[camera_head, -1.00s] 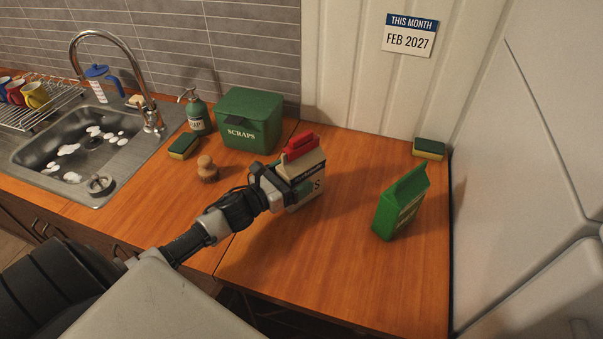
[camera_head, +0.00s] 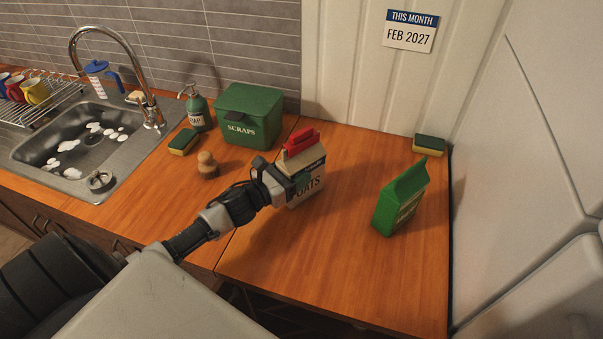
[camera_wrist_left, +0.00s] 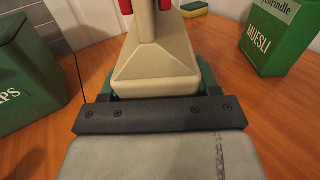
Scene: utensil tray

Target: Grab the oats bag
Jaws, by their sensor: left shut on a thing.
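The oats bag (camera_head: 308,186) is beige with a dark label band, a red clip on top and the word OATS on its front. It stands upright at the middle of the wooden counter. My left gripper (camera_head: 288,182) is shut on the oats bag from its left side. In the left wrist view the bag (camera_wrist_left: 158,65) fills the space between the green finger pads, and its lower part is hidden by the gripper. Whether its base touches the counter is hard to tell. My right gripper is not in view.
A green muesli bag (camera_head: 400,200) stands to the right on the counter (camera_head: 300,260). A green scraps bin (camera_head: 250,116), a soap bottle (camera_head: 197,112), a sponge (camera_head: 184,142) and a wooden brush (camera_head: 207,165) stand to the left. Another sponge (camera_head: 428,145) lies at the back right.

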